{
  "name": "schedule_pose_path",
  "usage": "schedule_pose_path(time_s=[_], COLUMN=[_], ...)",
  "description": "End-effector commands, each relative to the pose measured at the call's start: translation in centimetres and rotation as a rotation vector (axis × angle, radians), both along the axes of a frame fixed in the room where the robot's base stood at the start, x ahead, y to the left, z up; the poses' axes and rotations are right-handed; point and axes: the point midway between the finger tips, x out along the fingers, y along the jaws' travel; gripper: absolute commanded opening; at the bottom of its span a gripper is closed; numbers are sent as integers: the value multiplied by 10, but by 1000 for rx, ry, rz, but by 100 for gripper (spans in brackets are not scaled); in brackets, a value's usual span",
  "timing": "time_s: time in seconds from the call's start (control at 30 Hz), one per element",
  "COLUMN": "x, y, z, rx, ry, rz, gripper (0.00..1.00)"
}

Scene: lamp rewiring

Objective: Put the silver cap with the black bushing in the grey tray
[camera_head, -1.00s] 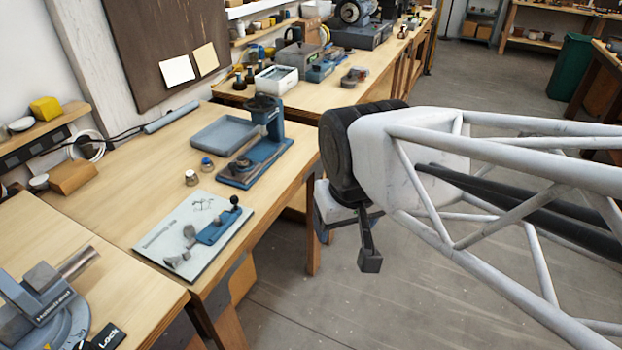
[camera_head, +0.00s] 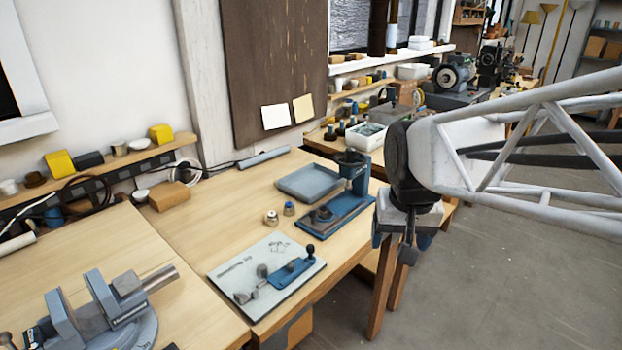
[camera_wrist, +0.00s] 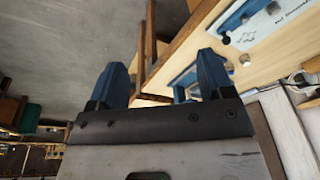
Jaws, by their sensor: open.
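Two small silver caps stand on the wooden bench in the head view. The nearer cap (camera_head: 270,218) has a dark mark on top, perhaps the black bushing, too small to be sure. My gripper (camera_head: 402,244) is off the bench's right edge, well to the right of the caps and tray. In the wrist view its two blue fingers (camera_wrist: 162,72) are spread apart with nothing between them.
A blue press (camera_head: 352,205) stands right of the caps, beside the tray. A pale board (camera_head: 237,268) with a blue fixture lies in front. A grey vise (camera_head: 110,310) is at lower left. Bare bench shows left of the caps.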

Motion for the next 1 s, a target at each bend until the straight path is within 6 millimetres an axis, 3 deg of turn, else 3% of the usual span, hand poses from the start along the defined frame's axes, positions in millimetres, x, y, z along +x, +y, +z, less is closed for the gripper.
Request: schedule_pose_path(time_s=[0.57, 1.0], x=[152, 265], y=[24, 50], z=[-10, -49], rx=[24, 34], ry=[66, 115], rz=[-127, -225], gripper=[74, 74])
